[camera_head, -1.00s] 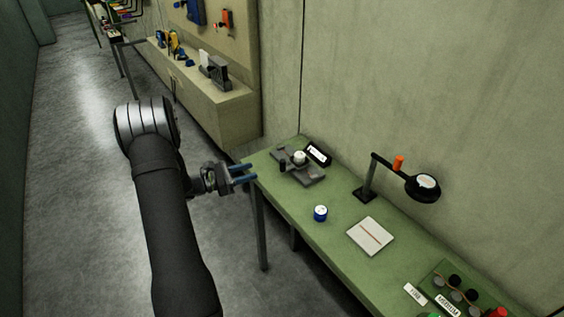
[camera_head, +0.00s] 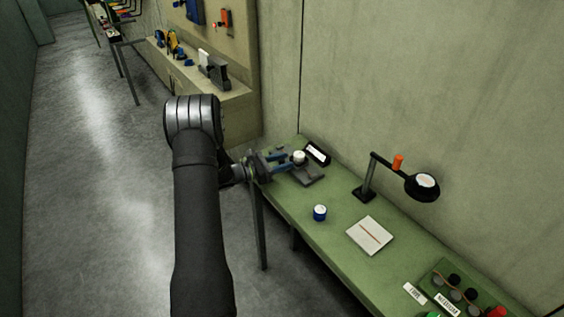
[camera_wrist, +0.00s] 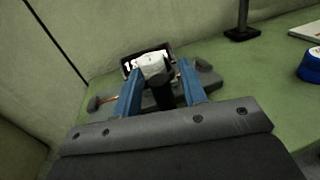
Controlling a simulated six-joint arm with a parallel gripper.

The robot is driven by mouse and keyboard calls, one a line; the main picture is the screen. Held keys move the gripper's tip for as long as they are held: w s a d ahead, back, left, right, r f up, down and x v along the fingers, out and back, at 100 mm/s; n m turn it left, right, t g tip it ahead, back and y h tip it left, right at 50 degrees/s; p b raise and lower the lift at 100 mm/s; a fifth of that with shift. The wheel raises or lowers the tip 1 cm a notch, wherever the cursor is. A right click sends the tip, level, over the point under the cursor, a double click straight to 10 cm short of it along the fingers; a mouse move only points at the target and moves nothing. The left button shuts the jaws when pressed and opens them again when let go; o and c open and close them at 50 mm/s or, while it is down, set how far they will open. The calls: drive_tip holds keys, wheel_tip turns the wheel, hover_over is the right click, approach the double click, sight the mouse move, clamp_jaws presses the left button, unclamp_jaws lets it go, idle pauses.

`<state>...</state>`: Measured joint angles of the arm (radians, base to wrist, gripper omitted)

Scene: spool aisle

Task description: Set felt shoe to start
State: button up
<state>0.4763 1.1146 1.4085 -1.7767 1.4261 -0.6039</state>
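A grey device (camera_head: 308,178) sits at the far left end of the green bench, with a white round part (camera_head: 299,157) on it and a small black-framed display (camera_head: 317,152) behind. In the wrist view a dark upright piece (camera_wrist: 161,95) of the device stands in front of the white part (camera_wrist: 153,66). I cannot tell for certain which part is the felt shoe. My gripper (camera_head: 284,162) is open at the device. In the wrist view its two blue fingers (camera_wrist: 162,76) lie either side of the dark piece, with gaps showing; contact is not clear.
The wall rises close behind the device.

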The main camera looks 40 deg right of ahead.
clamp_jaws()
drive_tip(key=shift+w, duration=3.4)
unclamp_jaws()
drive_tip(key=shift+a, duration=0.15)
drive_tip(key=v, duration=1.7)
